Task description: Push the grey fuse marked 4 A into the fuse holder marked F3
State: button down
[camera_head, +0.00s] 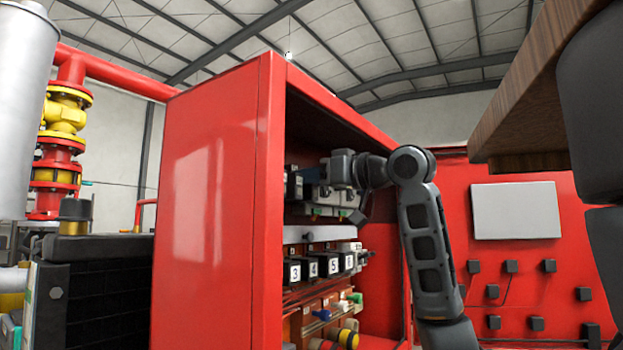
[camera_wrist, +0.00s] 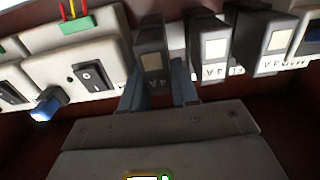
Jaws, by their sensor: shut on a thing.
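My gripper (camera_head: 328,172) reaches into the open red cabinet at the height of its upper row of devices. In the wrist view its two blue-grey fingers (camera_wrist: 160,88) are shut on a dark grey fuse (camera_wrist: 152,55) with a pale square window. No F3 mark can be read in either view.
A pale switch unit with a black rocker switch (camera_wrist: 92,78) stands close left of the fingers, with a blue knob (camera_wrist: 45,104) further left. The cabinet's red side wall (camera_head: 215,200) stands left of the opening.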

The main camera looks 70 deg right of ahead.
jog(key=shift+w, duration=0.2)
jog(key=c, duration=0.8)
grip_release()
jog(key=shift+s, duration=0.5)
jog(key=b+v, duration=0.1)
jog(key=v, duration=0.6)
jog(key=shift+w+a+b, duration=0.1)
jog(key=shift+b, duration=0.2)
